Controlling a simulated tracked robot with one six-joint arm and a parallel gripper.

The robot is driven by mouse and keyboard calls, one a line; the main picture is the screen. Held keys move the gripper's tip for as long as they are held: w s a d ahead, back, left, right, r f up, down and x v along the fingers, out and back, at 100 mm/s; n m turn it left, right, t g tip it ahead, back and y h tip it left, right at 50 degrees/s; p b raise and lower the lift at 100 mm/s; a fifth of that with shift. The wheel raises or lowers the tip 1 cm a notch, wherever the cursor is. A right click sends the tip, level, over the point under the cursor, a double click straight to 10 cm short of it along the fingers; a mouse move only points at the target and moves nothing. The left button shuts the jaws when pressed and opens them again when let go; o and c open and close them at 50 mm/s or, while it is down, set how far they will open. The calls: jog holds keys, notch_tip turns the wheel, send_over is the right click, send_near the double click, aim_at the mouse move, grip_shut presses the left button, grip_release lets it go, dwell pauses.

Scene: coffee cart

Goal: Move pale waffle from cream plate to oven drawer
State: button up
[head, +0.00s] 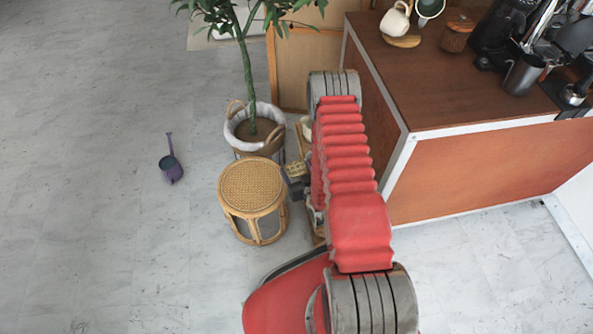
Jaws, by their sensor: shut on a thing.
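My gripper (297,183) shows as a small dark grey part at the left side of my red arm, just right of the wicker stool. It is shut on the pale waffle (293,169), a small tan piece at its tip. My arm hides much of the gripper and what lies below it. I cannot make out the cream plate or the oven drawer. Pale and wooden bits show beside my arm, too covered to name.
A round wicker stool (252,187) and a potted plant (256,126) stand close left of the gripper. A brown-topped counter (450,92) with cups and tools stands at right. A purple scoop (171,167) lies on the floor at left, where there is free room.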

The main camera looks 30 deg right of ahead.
jog(key=w+r, duration=0.1)
jog(key=r, duration=0.1)
jog(key=w+a+r, duration=0.1)
jog(key=w+r, duration=0.1)
jog(key=r, duration=0.1)
jog(key=w+a+r, duration=0.1)
jog(key=w+r, duration=0.1)
jog(key=shift+w+a+r, duration=0.1)
jog(key=shift+w+r, duration=0.05)
jog(key=shift+r, duration=0.05)
jog(key=w+a+r, duration=0.1)
jog(key=a+r, duration=0.3)
jog(key=r, duration=0.4)
jog(key=w+a+r+y, duration=0.1)
jog(key=a+r, duration=0.3)
jog(key=r, duration=0.4)
jog(key=w+a+r+n, duration=0.1)
jog(key=w+a+r, duration=0.2)
jog(key=r, duration=0.4)
jog(key=shift+a+r, duration=0.4)
jog(key=shift+a, duration=0.4)
jog(key=shift+w+a, duration=0.1)
